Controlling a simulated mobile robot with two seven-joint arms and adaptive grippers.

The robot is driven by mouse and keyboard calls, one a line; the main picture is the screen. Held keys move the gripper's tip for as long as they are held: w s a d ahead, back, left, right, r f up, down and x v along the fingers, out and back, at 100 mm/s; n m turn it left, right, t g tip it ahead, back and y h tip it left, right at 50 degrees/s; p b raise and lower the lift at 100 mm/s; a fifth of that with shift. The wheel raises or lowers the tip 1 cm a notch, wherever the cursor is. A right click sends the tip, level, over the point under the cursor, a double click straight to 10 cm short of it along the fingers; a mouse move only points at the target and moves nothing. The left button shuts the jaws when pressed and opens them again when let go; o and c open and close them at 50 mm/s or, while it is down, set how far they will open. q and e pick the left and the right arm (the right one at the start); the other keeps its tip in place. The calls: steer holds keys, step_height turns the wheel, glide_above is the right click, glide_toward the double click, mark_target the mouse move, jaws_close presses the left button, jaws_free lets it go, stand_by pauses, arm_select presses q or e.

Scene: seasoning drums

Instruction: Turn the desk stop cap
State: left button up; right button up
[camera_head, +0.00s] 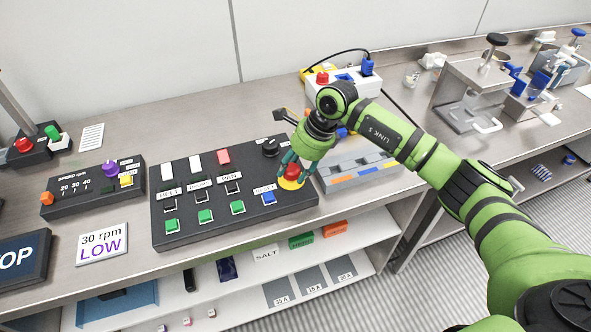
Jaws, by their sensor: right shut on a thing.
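The desk stop cap (291,171) is a red mushroom cap on a yellow ring, at the right end of the black control panel (160,225). My right gripper (291,164) comes down on it from above, with its fingers shut around the red cap. The fingers hide part of the cap. My right arm reaches in from the lower right. My left gripper is not in view.
The panel holds green, black and blue buttons and a black knob (270,148). A speed box (92,187) stands to the left. A grey tray (350,168) and a white box with a red button (322,78) stand near my right arm. A metal fixture (470,95) stands farther right.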

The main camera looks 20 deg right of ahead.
steer(key=shift+w+a+r+m+t+b, duration=0.1)
steer(key=shift+a+m+t+b, duration=0.2)
steer(key=shift+m, duration=0.6)
steer(key=shift+d, duration=0.1)
steer(key=o, duration=1)
steer(key=shift+o, duration=0.3)
steer(key=shift+w+f, duration=0.2)
steer(key=shift+w, duration=0.05)
steer(key=shift+s+d+r, duration=0.1)
steer(key=shift+s+r, duration=0.05)
steer(key=shift+r, duration=0.1)
steer(key=v, duration=1.1)
steer(key=shift+r, duration=0.3)
